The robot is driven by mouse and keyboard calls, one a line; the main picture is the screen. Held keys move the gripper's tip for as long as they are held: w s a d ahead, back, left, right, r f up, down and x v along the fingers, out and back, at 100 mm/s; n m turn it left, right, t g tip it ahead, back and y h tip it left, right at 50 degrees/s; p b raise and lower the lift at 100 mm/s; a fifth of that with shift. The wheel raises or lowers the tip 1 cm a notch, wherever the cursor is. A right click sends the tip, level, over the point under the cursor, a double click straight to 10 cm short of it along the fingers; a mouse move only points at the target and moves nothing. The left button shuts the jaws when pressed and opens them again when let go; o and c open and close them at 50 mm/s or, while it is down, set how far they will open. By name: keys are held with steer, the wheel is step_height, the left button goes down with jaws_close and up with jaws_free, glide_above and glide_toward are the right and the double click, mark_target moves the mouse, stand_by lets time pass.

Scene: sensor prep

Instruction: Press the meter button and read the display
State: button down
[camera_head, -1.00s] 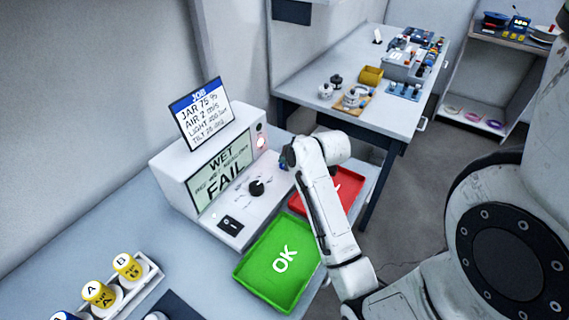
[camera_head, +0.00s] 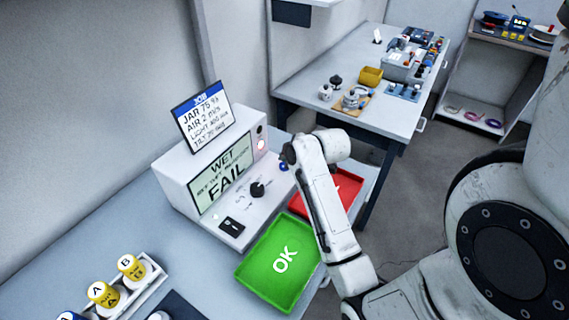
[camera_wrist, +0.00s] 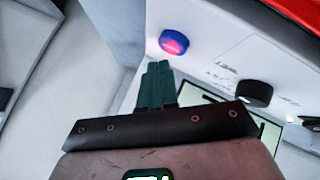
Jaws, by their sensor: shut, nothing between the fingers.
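The meter (camera_head: 180,185) is a white box on the bench. Its lit display (camera_head: 222,180) reads "WET" on top and "FAIL" below, with a small unreadable line between. A blue round button (camera_head: 283,167) sits at the far right of its sloped panel. In the wrist view, the blue button (camera_wrist: 174,41) has a pink-red glow on its face. My gripper (camera_wrist: 158,66) shows there as shut teal fingers, empty, with tips just below the button in the picture; a gap shows between them. In the head view my arm's end mostly hides the fingers.
A black knob (camera_head: 257,189) and a small black switch (camera_head: 231,224) are on the panel. A red lamp (camera_head: 261,144) is lit. A job card (camera_head: 203,116) stands on top. A green OK tray (camera_head: 262,288) and a red tray (camera_head: 347,205) lie in front. Labelled jars (camera_head: 104,294) stand lower left.

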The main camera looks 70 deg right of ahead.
step_height(320, 180, up, 5)
steer(key=p, duration=0.5)
stand_by(1.1)
